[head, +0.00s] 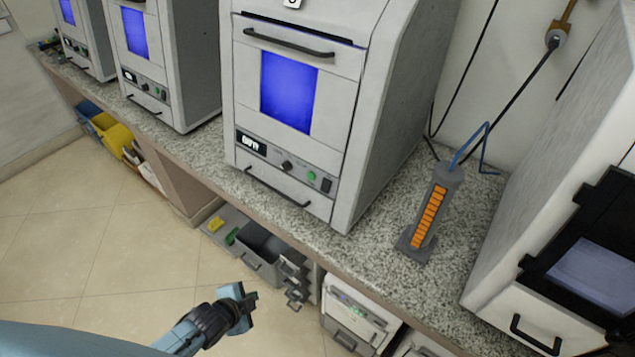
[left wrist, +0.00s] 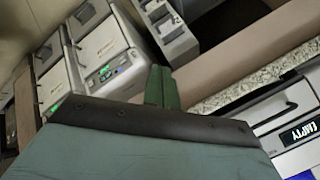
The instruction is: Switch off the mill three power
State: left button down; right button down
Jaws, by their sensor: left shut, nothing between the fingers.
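The nearest mill (head: 345,110) is a grey-white cabinet with a lit blue window, standing on the counter; a label at its top edge is cut off, so I cannot read its number surely. Its lower panel has a small display (head: 251,144), a dark knob (head: 287,166), a green button (head: 311,176) and a dark rocker switch (head: 326,185). In the left wrist view a display (left wrist: 303,135) reads EMPTY at the right edge. My left gripper (head: 246,303) is shut and empty, below and in front of the counter, well apart from the mill. Its fingers (left wrist: 160,88) show in the wrist view.
Two similar mills (head: 148,60) (head: 80,35) stand further left. A grey holder with an orange strip (head: 428,215) and a white machine (head: 545,220) stand right on the speckled counter (head: 385,205). Bins (head: 258,255) and drawers are under it. The floor left is clear.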

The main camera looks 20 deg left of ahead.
aim_at(325, 189)
pick_arm(q)
jog(key=w+d+r+m+t+h+p, duration=0.1)
jog(key=w+d+r+m, duration=0.1)
jog(key=r, duration=0.7)
jog(key=w+d+r+m+t+h+p, duration=0.1)
jog(key=w+d+r+m+t, duration=0.1)
jog(key=r, duration=0.7)
jog(key=w+d+r+m+t+h+p, duration=0.1)
jog(key=w+d+r+m, duration=0.2)
jog(key=r, duration=0.7)
jog(key=w+m, duration=0.1)
jog(key=m, duration=0.1)
jog(key=shift+w+d+m+h, duration=0.15)
jog(key=shift+w+m+h, duration=0.15)
jog(key=shift+w, duration=0.05)
jog(key=x, duration=1.4)
jog(key=shift+w+r, duration=0.1)
